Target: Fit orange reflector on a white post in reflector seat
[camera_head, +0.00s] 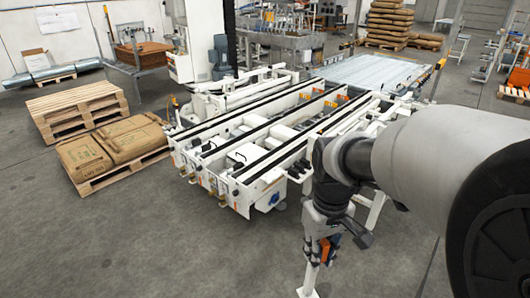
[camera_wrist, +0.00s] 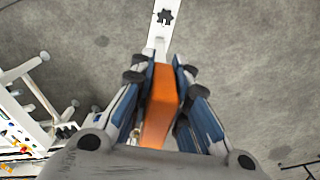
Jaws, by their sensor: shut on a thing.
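My gripper (camera_head: 326,252) hangs at the lower middle of the head view, pointing down. In the wrist view its two blue-and-grey fingers (camera_wrist: 161,92) are closed on the sides of the orange reflector (camera_wrist: 162,105). The reflector also shows as a small orange patch in the head view (camera_head: 324,254). A white post (camera_head: 311,276) stands just below the gripper in the head view. In the wrist view a narrow white part (camera_wrist: 157,42) with a dark star-shaped mark (camera_wrist: 165,18) lies beyond the fingertips. I cannot tell whether the reflector touches the post; the seat is not clearly visible.
A white conveyor frame (camera_head: 262,165) with dark rails stands behind the gripper. Pallets with brown sacks (camera_head: 112,148) and a bare wooden pallet (camera_head: 78,107) stand at left. The grey floor (camera_head: 150,245) at front left is clear.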

